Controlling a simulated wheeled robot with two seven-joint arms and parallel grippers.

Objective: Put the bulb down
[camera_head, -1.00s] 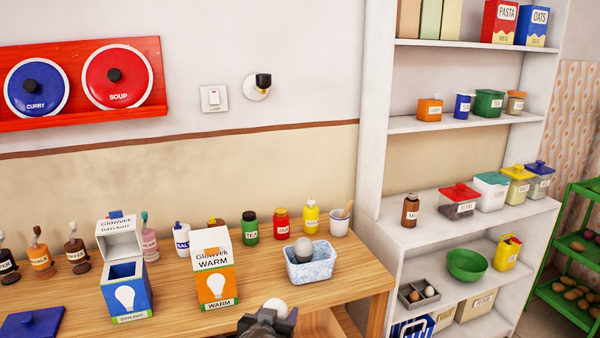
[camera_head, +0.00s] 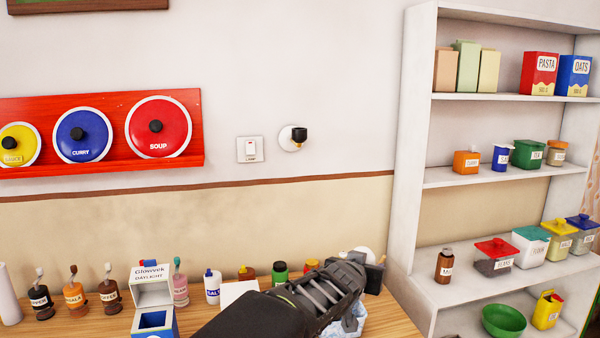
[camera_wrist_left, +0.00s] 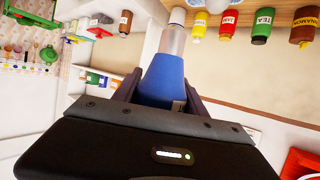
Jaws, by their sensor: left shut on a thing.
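My left gripper (camera_head: 372,272) reaches in from the bottom of the head view, over the right part of the wooden table. It is shut on the bulb (camera_wrist_left: 165,78). In the left wrist view the bulb has a blue body between the fingers and narrows to a silvery collar. In the head view only a pale rounded part of the bulb (camera_head: 362,252) shows past the gripper. The open blue Daylight box (camera_head: 153,310) stands left of my arm. My right gripper is not in view.
A black-and-white lamp holder (camera_head: 297,138) and a switch (camera_head: 250,149) are on the wall. Bottles and jars line the table's back. A white shelf unit (camera_head: 412,170) stands close right of the gripper. My arm hides most of the Warm box (camera_head: 238,292).

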